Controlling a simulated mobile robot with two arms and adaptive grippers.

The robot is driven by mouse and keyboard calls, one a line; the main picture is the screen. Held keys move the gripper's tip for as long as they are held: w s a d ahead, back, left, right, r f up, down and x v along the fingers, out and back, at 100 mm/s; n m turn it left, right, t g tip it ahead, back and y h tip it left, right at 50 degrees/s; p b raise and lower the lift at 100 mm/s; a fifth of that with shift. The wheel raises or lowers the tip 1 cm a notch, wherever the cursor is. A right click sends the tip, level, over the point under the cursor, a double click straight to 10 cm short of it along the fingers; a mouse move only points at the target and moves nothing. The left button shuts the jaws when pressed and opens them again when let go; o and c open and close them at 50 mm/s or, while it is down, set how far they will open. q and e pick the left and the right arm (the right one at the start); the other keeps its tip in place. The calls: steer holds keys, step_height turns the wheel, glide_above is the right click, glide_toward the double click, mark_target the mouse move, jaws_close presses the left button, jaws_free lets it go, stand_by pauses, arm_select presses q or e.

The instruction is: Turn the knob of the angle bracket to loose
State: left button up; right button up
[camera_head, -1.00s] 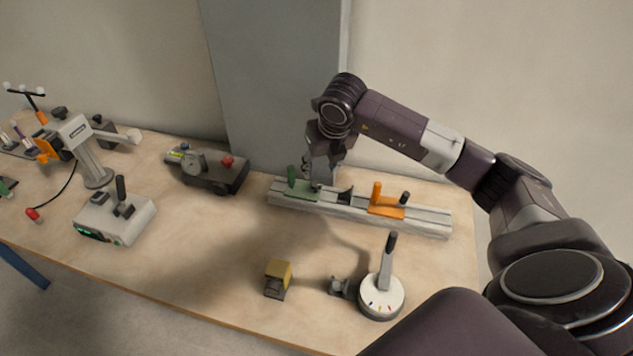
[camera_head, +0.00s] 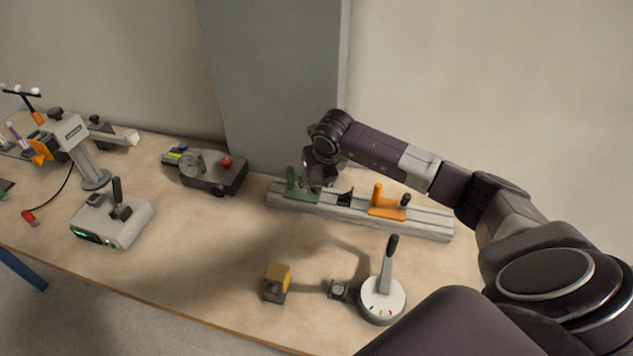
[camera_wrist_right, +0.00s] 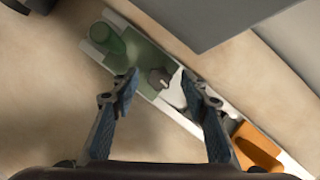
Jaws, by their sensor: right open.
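A green bracket (camera_head: 297,190) with an upright green post sits near the left end of a pale rail (camera_head: 415,228). An orange bracket (camera_head: 386,204) with a small black knob (camera_head: 405,200) sits further right on the rail. The pictures do not tell which one is called the angle bracket. My right gripper (camera_head: 310,184) hangs low over the green bracket. In the right wrist view its open fingers (camera_wrist_right: 160,84) stand on either side of a dark knob (camera_wrist_right: 158,78) on the green bracket (camera_wrist_right: 135,65). Contact cannot be told. My left gripper is out of view.
A black pointed piece (camera_head: 345,198) stands on the rail between the brackets. A round base with a lever (camera_head: 382,300) and a yellow-topped block (camera_head: 277,280) stand in front. A dark device with a red knob (camera_head: 210,175) is left of the rail. A grey panel (camera_head: 275,80) rises behind.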

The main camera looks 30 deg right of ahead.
steer(key=shift+c, duration=0.3)
jaws_close()
steer(key=n+b, duration=0.2)
steer(key=b, duration=0.1)
steer(key=shift+d+f+y, duration=0.15)
steer(key=shift+d+y, duration=0.05)
steer(key=shift+y, duration=0.2)
steer(key=n+y+b, duration=0.1)
steer(key=n+b, duration=0.2)
steer(key=shift+d+n+y, duration=0.1)
steer(key=shift+n+y, duration=0.2)
steer(key=n+y+b, duration=0.1)
steer(key=n+b, duration=0.1)
steer(key=n, duration=0.1)
steer(key=shift+w+d+n, duration=0.1)
steer(key=shift+w+n, duration=0.05)
steer(key=shift+n, duration=0.15)
steer(key=shift+d+r+n+g+y+b, duration=0.15)
steer(key=shift+n+g+y+b, duration=0.2)
steer(key=shift+n, duration=0.55)
steer(key=shift+a+r+n+g+y+b, duration=0.1)
steer(key=shift+n+g+y+b, duration=0.25)
steer(key=shift+n, duration=0.55)
